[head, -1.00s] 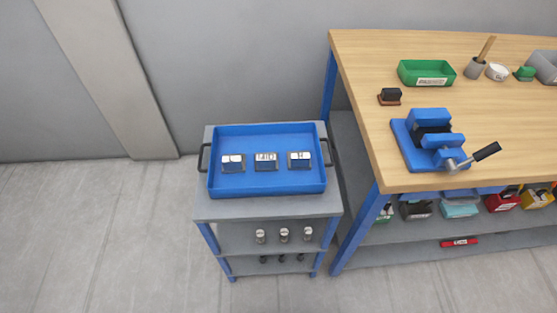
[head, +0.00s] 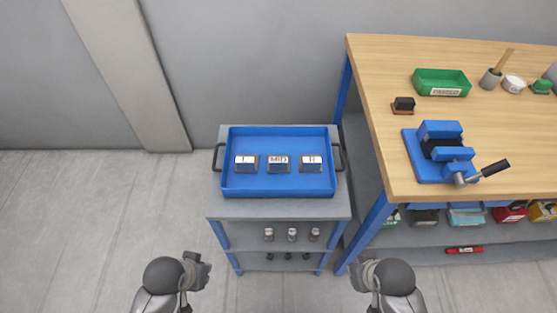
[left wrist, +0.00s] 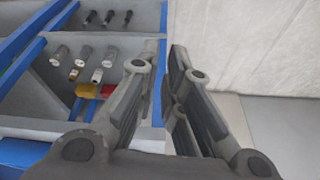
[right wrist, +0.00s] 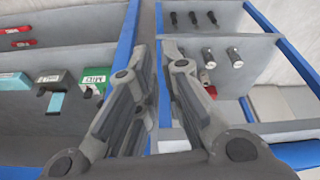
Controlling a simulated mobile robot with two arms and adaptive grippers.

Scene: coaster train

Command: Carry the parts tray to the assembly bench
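The blue parts tray (head: 278,192) sits on the top of a small grey cart (head: 280,209) in the head view. It has a dark handle on its left side (head: 216,158) and one on its right side (head: 341,157). Three labelled metallic blocks (head: 278,163) stand in a row inside. My left gripper (head: 195,271) is low in front of the cart's left side, open and empty. My right gripper (head: 361,272) is low in front of its right side, open and empty. Neither touches the tray. The wooden assembly bench (head: 395,120) stands to the right.
On the bench are a blue vise (head: 440,152) with its handle at the front, a green bin (head: 440,83) and a small dark block (head: 403,105). Cart shelves hold small cylinders (head: 292,235). Floor left of the cart is clear.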

